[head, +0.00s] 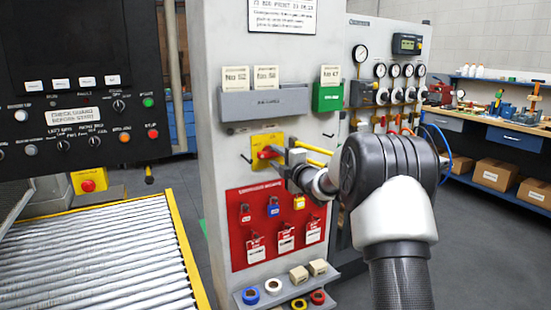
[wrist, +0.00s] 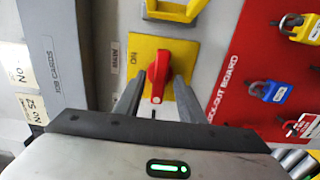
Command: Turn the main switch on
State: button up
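The main switch is a red rotary handle (wrist: 157,76) on a yellow plate (wrist: 186,108). In the head view the red handle (head: 268,152) shows left of my gripper, on the yellow plate (head: 259,140) of the grey panel. In the wrist view the word ON stands on the plate left of the handle, and the handle lies lengthwise up and down the picture, not pointing at ON.
A red lock-out board (head: 280,222) with padlocks and tags hangs below the switch. A grey card holder (head: 265,102) is above it. A yellow bracket (wrist: 176,12) sticks out close to the switch. A roller conveyor (head: 100,265) lies at left.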

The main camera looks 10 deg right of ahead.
jog(key=shift+w+a, duration=0.1)
jog(key=shift+w, duration=0.35)
jog(key=shift+c, duration=0.4)
grip_shut()
